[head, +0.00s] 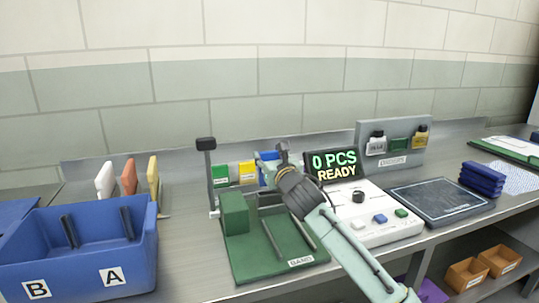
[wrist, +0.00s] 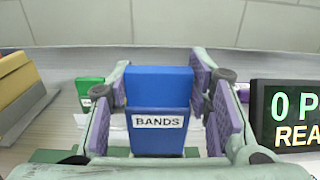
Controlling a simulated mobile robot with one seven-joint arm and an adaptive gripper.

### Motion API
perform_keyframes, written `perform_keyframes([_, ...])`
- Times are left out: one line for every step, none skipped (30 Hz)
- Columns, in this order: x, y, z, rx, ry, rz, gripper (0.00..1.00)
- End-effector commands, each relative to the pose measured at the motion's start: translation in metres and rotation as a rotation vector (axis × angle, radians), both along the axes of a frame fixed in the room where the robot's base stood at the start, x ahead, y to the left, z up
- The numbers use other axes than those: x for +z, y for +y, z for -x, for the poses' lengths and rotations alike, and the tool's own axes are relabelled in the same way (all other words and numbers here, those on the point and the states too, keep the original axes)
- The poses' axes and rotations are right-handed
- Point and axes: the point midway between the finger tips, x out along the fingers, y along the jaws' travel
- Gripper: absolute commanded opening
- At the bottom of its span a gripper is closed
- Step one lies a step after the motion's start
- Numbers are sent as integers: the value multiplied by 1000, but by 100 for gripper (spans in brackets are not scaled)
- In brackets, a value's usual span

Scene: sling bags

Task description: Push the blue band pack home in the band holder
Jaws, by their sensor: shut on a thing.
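The blue band pack (wrist: 160,80) is upright in the wrist view, between the purple pads of my gripper (wrist: 165,95). My gripper is shut on it. The band holder (wrist: 158,140), a darker blue front labelled BANDS, stands directly in front of the pack's lower part. The pack's top rises above the holder's front edge; its lower end is hidden, so its depth cannot be told. In the head view, my gripper (head: 268,160) reaches behind the green fixture, and only a sliver of blue shows beside it.
A green pack (head: 220,174) and a yellow pack (head: 247,171) stand left of my gripper. The green fixture (head: 270,265) with rods and a black-topped post lies in front. The display (head: 332,166) reading 0 PCS READY is close on the right. A blue bin (head: 110,275) stands at left.

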Motion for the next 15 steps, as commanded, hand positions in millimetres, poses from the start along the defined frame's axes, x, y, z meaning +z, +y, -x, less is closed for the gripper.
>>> perform_keyframes([-7,0,0,0,-1,0,17])
perform_keyframes([-9,0,0,0,-1,1,17])
perform_keyframes([-10,0,0,0,-1,1,17])
perform_keyframes([-11,0,0,0,-1,1,17])
perform_keyframes([-12,0,0,0,-1,1,17])
perform_keyframes([-13,0,0,0,-2,0,17])
perform_keyframes([-13,0,0,0,-1,0,17])
perform_keyframes([-13,0,0,0,-1,0,17])
perform_keyframes([-13,0,0,0,-1,0,17])
perform_keyframes([-13,0,0,0,-1,0,17])
perform_keyframes([-13,0,0,0,-1,0,17])
perform_keyframes([-13,0,0,-1,-1,0,17])
perform_keyframes([-13,0,0,-1,-1,0,17])
perform_keyframes([-13,0,0,-1,-1,0,17])
perform_keyframes([-13,0,0,-1,-1,0,17])
